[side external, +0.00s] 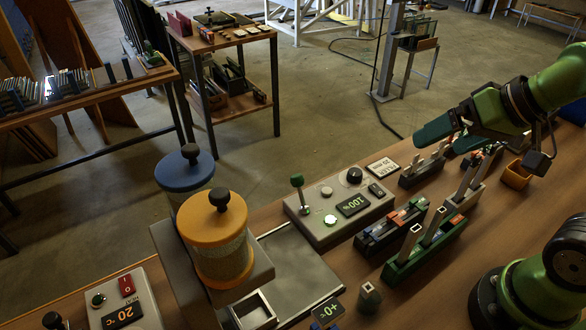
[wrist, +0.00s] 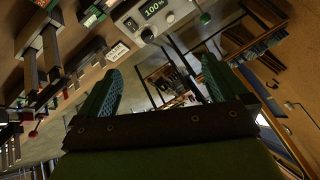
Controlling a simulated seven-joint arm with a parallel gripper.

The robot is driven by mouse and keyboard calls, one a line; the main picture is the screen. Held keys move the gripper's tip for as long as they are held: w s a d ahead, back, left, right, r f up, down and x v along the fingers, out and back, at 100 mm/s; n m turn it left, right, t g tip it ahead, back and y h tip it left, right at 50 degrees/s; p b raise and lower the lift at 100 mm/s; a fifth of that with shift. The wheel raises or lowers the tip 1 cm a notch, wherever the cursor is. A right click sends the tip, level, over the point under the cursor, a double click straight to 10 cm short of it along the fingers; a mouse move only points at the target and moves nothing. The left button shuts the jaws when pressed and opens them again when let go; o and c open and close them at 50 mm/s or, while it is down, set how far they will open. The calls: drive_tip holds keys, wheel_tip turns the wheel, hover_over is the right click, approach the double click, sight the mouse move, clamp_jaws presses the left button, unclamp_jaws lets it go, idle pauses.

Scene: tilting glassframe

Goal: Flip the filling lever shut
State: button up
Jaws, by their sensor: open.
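The lever with a green knob (side external: 297,181) stands roughly upright on a grey control box (side external: 335,232) at the centre of the side external view. The box carries a lit green button, a black knob and a "100%" display (side external: 352,205). In the wrist view the box (wrist: 130,18) is at the top, and a green knob (wrist: 204,18), apparently the lever's, shows beside it. My gripper (side external: 437,143) is to the right of the box and above the bench, well apart from the lever. Its green fingers (wrist: 160,70) are spread and empty.
An orange-lidded jar (side external: 221,255) and a blue-lidded jar (side external: 184,172) stand left of the box. Racks of slides (side external: 425,245) lie to its right. Another box (side external: 125,300) reading 20 °C is at bottom left. Air above the lever is clear.

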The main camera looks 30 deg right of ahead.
drive_tip(key=shift+c, duration=1.1)
drive_tip(key=shift+f, duration=0.3)
drive_tip(key=shift+c, duration=1.3)
drive_tip(key=shift+w+a+f+g, duration=0.1)
drive_tip(key=shift+w+f+g, duration=0.5)
drive_tip(key=shift+w, duration=0.25)
drive_tip(key=c, duration=0.5)
drive_tip(key=w+m+g, duration=0.1)
drive_tip(key=w, duration=0.3)
drive_tip(key=w+m+g, duration=0.1)
drive_tip(key=w, duration=0.3)
drive_tip(key=shift+r+m, duration=0.1)
drive_tip(key=shift+m, duration=0.2)
clamp_jaws()
drive_tip(key=w+a+f+m+g, duration=0.2)
drive_tip(key=w+f+m+g, duration=0.15)
drive_tip(key=w+m, duration=0.55)
drive_tip(key=w+a+f+m+g, duration=0.1)
drive_tip(key=w+f+m+g, duration=0.25)
drive_tip(key=w+m, duration=0.55)
drive_tip(key=shift+a+r+m+y, duration=0.25)
drive_tip(key=shift+a+r+m, duration=0.15)
drive_tip(key=shift+m, duration=0.65)
drive_tip(key=shift+a+r+m+y, duration=0.35)
drive_tip(key=shift+a+m, duration=0.1)
drive_tip(key=shift+m, duration=0.55)
drive_tip(key=shift+a+r+m+y, duration=0.2)
drive_tip(key=shift+a+r+m, duration=0.2)
drive_tip(key=shift+m, duration=0.65)
